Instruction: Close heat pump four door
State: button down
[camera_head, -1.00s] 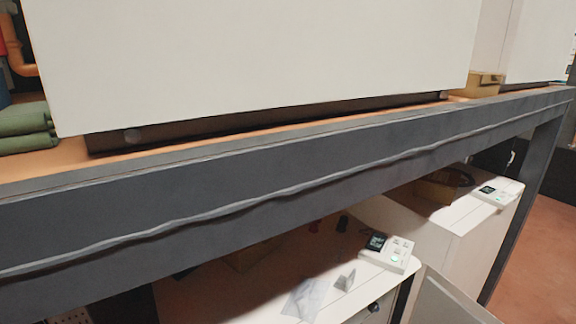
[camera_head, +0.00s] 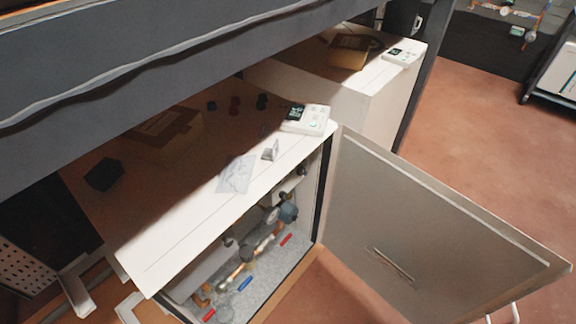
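A white heat pump cabinet (camera_head: 200,215) stands under the dark shelf beam, its front open. Its door (camera_head: 400,225) is swung wide open to the right, with the inner face and a slot in it showing. A white handle (camera_head: 504,314) shows at the door's lower right edge. Inside the cabinet are pipes, valves (camera_head: 286,212) and red and blue parts. I cannot read a number on this unit. My gripper is not in view.
A second white cabinet (camera_head: 335,90) stands behind, with a control panel (camera_head: 403,52) on top. The dark beam (camera_head: 150,65) crosses the upper left above the cabinets. Bare reddish floor (camera_head: 475,130) lies to the right. A dark cart (camera_head: 550,85) stands at the far right.

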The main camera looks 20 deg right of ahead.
aim_at(466, 264)
jog(key=k, duration=0.6)
jog(key=u, duration=1.5)
jog(key=k+l+u, duration=0.15)
jog(key=k+l, duration=0.15)
jog(key=l, duration=0.3)
jog(key=k+l+u, duration=0.2)
jog(key=l, duration=0.35)
jog(key=k+l+u, duration=0.15)
jog(key=k+l, duration=0.65)
jog(key=l, duration=0.15)
jog(key=k+l, duration=0.3)
jog(key=l, duration=0.2)
jog(key=k+l, duration=0.3)
jog(key=l, duration=0.15)
jog(key=k+l, duration=0.3)
jog(key=l, duration=0.15)
jog(key=k+l, duration=0.3)
jog(key=l, duration=0.15)
jog(key=k+l, duration=0.35)
jog(key=l, duration=0.15)
jog(key=i+l+u, duration=0.2)
jog(key=i, duration=0.25)
